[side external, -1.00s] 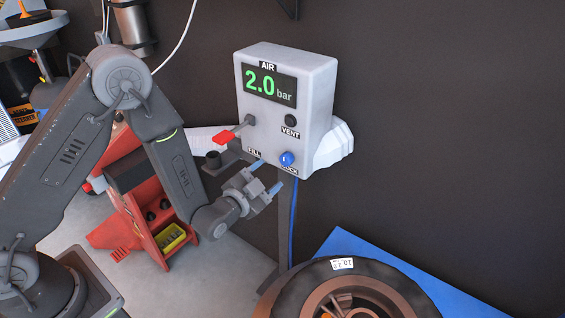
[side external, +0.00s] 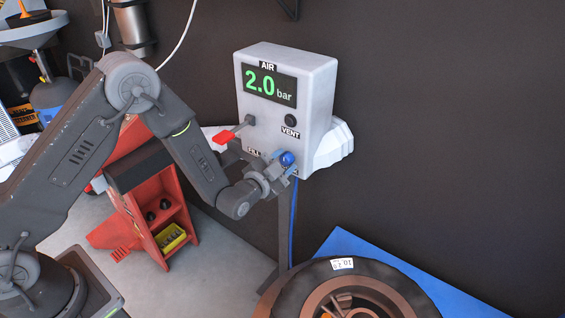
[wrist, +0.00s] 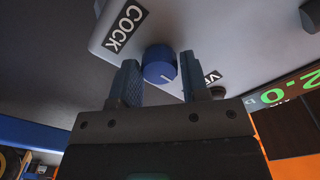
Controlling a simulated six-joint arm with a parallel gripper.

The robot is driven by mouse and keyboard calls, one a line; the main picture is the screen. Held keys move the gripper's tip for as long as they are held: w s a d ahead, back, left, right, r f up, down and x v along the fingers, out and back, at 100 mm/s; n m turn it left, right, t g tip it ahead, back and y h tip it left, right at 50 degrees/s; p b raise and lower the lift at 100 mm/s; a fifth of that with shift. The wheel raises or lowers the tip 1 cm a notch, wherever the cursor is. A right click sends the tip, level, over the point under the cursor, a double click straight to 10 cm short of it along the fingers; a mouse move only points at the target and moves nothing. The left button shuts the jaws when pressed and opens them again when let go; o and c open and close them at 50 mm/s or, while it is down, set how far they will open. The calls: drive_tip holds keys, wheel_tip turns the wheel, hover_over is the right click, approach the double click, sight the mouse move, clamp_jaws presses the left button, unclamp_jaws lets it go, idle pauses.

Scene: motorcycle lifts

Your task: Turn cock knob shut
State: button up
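The blue cock knob (side external: 287,158) is on the lower front of the white air box (side external: 313,110), whose display reads 2.0 bar. My gripper (side external: 280,165) is at the knob. In the wrist view my gripper (wrist: 160,80) is open, with one blue fingertip on each side of the knob. A gap shows between the knob and the right finger; whether the left finger touches it I cannot tell.
A red lever (side external: 224,137) sticks out left of the box, close above my wrist. The VENT button (side external: 290,121) is above the knob. A wheel with a tyre (side external: 345,290) lies below right. A red tool cart (side external: 150,205) stands left, behind my arm.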

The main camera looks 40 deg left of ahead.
drive_tip(key=c, duration=0.5)
drive_tip(key=shift+c, duration=0.2)
drive_tip(key=shift+n, duration=0.4)
drive_tip(key=n, duration=0.6)
drive_tip(key=shift+n, duration=0.3)
drive_tip(key=n, duration=0.5)
drive_tip(key=shift+a, duration=0.1)
drive_tip(key=n, duration=0.5)
drive_tip(key=shift+n, duration=0.5)
